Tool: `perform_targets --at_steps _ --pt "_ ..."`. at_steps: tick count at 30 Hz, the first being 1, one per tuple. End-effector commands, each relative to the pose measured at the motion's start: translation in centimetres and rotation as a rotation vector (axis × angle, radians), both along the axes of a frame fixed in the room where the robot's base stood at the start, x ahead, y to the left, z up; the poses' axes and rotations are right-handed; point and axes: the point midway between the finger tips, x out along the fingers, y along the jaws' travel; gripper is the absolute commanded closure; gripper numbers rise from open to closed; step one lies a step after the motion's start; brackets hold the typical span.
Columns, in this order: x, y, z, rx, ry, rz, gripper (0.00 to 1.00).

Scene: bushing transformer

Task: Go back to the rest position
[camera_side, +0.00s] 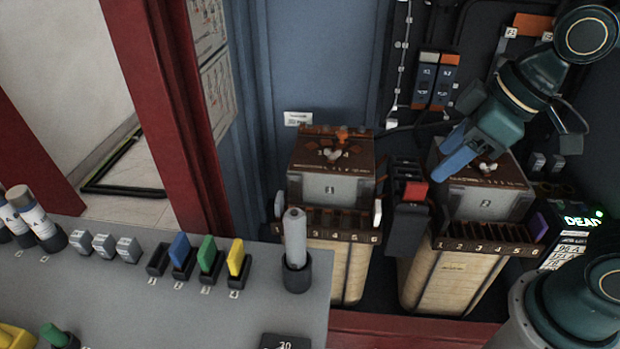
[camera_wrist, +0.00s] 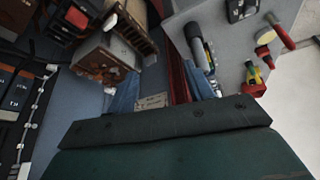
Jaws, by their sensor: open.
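My gripper (camera_side: 445,158) is at the upper right of the side view, in front of the box marked 2 (camera_side: 485,203). Its two blue fingers point down and left, and they are open with nothing seen between them. In the wrist view the fingers (camera_wrist: 162,85) stand apart on either side of a small pale label (camera_wrist: 151,102). The fingers partly cover the top of box 2 in the side view. I cannot tell whether they touch it.
Box 1 (camera_side: 330,190) stands left of box 2, with a red-topped switch (camera_side: 414,192) between them. The grey bench (camera_side: 120,292) carries blue (camera_side: 180,250), green (camera_side: 207,254) and yellow (camera_side: 236,257) pieces and a grey cylinder (camera_side: 295,235). A display (camera_side: 582,221) reads DEAD.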

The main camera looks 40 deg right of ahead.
Motion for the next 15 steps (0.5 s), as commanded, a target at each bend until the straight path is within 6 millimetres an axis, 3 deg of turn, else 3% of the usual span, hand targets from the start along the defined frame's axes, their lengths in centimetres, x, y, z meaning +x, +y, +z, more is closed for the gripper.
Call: perform_targets --at_steps 6,15 --pt "-3.0 -4.6 1.4 0.019 -0.024 -0.224 0.48" --pt "-6.2 -7.7 1.8 0.039 -0.036 -0.42 0.48"
